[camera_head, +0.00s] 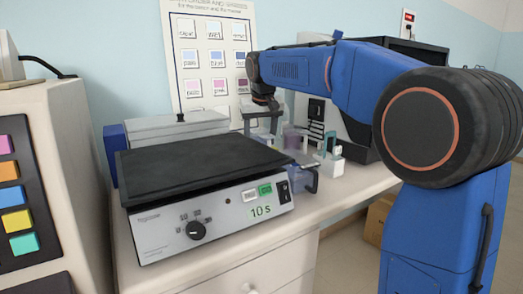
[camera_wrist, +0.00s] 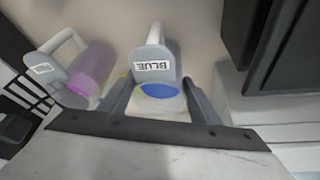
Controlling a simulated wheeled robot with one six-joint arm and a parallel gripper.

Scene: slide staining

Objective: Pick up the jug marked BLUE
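The jug marked BLUE (camera_wrist: 153,68) stands in the middle of the wrist view, with a grey lid, a white handle at the top and blue liquid below the label. My gripper (camera_wrist: 158,80) is open, with one finger on each side of this jug. I cannot tell whether the fingers touch it. In the head view my gripper (camera_head: 262,116) is small, behind the black-topped device, and the jug between its fingers is not clear there.
A second jug with purple contents (camera_wrist: 90,68) stands close left of the BLUE jug. A dark box edge (camera_wrist: 289,45) is at the right. In the head view, a black-topped device (camera_head: 205,158) marked 10 s fills the counter front, and a white holder (camera_head: 329,163) stands to its right.

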